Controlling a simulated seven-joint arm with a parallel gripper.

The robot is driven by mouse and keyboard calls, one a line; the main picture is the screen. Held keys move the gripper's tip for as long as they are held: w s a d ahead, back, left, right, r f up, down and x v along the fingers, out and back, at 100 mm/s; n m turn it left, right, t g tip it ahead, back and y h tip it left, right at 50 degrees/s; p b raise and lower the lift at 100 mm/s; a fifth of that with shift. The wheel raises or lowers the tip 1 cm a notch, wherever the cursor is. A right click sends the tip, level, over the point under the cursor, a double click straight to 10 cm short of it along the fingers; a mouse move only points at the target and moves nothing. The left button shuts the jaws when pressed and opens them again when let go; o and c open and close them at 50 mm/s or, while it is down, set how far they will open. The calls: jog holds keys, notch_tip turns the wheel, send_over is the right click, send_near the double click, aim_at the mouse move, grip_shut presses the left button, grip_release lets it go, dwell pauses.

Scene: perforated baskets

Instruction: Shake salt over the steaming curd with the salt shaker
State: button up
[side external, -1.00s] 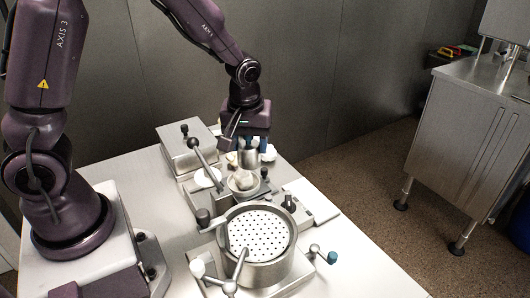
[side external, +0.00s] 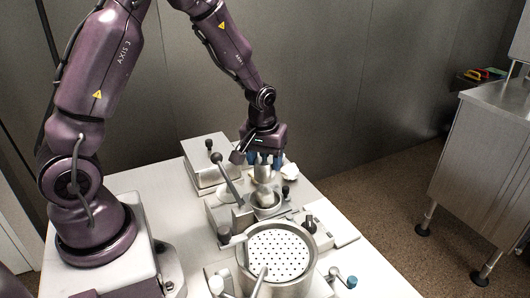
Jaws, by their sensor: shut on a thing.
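My gripper (side external: 265,161) points down over the work table, its blue-tipped fingers shut on a small grey metal cylinder (side external: 263,174), which looks like the salt shaker. The shaker appears upright, just above or touching a small round metal cup (side external: 266,199); I cannot tell whether there is a gap. The cup's contents are mostly hidden. In front stands a round metal basket (side external: 241,262) with a white, dotted, perforated floor (side external: 279,252). I cannot make out curd or steam with certainty.
A metal box with a black knob (side external: 206,162) stands at the back left. A steel cabinet (side external: 478,165) stands apart at right.

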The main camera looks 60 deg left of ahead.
dwell(0.3)
jog(key=shift+w+d, duration=0.55)
jog(key=shift+s+a, duration=1.1)
jog(key=shift+w+d, duration=1.1)
jog(key=shift+d, duration=0.05)
dwell(1.3)
jog(key=shift+r, duration=2.5)
